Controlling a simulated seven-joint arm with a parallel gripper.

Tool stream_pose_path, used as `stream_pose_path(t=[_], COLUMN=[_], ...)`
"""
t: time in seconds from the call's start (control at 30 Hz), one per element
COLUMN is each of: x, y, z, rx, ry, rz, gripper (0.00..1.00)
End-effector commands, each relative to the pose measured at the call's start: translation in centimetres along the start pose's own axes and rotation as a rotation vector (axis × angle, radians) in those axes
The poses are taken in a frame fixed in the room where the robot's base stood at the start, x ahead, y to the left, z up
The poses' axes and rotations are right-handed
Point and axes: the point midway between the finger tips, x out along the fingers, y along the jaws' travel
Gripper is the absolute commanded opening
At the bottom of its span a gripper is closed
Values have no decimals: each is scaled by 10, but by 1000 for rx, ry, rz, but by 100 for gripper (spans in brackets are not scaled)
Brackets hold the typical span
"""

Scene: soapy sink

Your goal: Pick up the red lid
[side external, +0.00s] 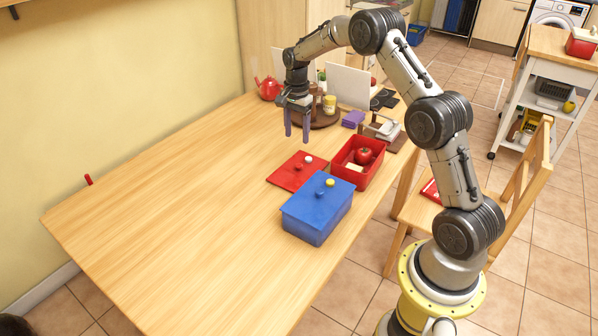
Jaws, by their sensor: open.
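The red lid (290,174) lies flat on the wooden table, beside the left of an open red box (350,176). My gripper (297,127) hangs in the air above the table, behind the lid in the picture. Its two purple fingers point down, apart and empty.
A blue box with a blue lid (306,203) stands in front of the red lid. The red box holds a tomato (363,156) and a pale block.

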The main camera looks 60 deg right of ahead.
Motion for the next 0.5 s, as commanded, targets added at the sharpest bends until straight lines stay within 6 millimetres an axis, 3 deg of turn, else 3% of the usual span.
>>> stream_pose_path(t=[0.23,0.5], x=[48,67], y=[1,1], z=[1,0], rx=[-2,-2], ry=[-2,0], rz=[4,1], gripper=[64,64])
